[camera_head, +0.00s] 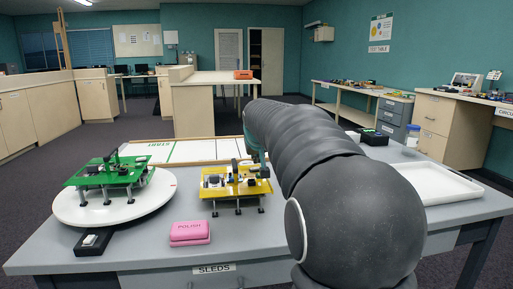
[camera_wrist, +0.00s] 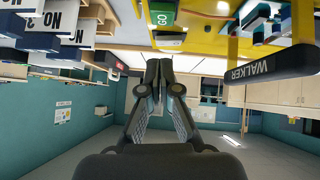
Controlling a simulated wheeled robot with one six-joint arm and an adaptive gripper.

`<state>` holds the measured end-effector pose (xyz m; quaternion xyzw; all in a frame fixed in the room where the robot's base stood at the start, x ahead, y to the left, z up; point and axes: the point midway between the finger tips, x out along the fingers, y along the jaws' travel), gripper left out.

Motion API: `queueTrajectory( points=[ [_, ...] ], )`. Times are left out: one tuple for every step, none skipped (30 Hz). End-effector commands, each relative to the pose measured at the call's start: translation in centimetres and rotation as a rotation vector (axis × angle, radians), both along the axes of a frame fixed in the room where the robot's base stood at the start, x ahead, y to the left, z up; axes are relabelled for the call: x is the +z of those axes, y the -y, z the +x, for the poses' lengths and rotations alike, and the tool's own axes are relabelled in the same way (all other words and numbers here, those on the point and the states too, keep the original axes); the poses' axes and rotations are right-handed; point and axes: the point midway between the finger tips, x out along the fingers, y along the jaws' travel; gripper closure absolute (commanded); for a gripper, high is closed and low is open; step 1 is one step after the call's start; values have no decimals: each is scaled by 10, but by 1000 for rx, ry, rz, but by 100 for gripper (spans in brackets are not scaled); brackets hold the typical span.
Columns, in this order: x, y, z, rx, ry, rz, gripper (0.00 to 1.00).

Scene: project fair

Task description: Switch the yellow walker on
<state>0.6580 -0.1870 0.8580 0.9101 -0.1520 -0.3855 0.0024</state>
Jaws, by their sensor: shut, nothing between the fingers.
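The yellow walker (camera_head: 222,187) stands on several thin legs at the middle of the grey table, with small dark and silver parts on its plate. In the wrist view, which is upside down, its yellow plate (camera_wrist: 205,48) fills the top, with a green GO part (camera_wrist: 165,15) and a black bar marked WALKER (camera_wrist: 268,66). My gripper (camera_wrist: 158,66) is shut and empty, its fingertips close to the plate near the GO part; I cannot tell if they touch. In the head view my arm hides most of my gripper and the walker's right rear.
A green walker (camera_head: 100,177) stands on a white turntable (camera_head: 140,208) at left. A pink POLISH block (camera_head: 190,233) lies in front, a black box (camera_head: 93,241) at front left. A white START board (camera_head: 175,151) lies behind, a white tray (camera_head: 435,183) at right.

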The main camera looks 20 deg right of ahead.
Motion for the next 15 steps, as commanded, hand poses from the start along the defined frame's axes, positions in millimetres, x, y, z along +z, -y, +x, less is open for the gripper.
queueTrajectory(
  points=[
    [-6,1,0,0,-2,1,100],
    [-8,1,0,0,-2,1,100],
    [-11,1,-1,0,-2,1,100],
    [-12,2,-1,0,-2,1,100],
    [-14,2,-1,0,-1,0,100],
    [-15,2,-1,0,-1,0,100],
    [-15,2,-1,0,-1,0,100],
    [-15,2,-1,0,-1,0,100],
    [-15,2,-1,0,0,0,100],
    [-15,2,-1,0,0,0,100],
    [-15,2,-1,0,0,0,100],
    [-15,2,-1,0,-1,0,100],
    [-15,2,-1,0,-1,0,100],
    [-15,2,-1,0,-1,0,100],
    [-15,2,-1,0,-1,0,100]
  ],
)
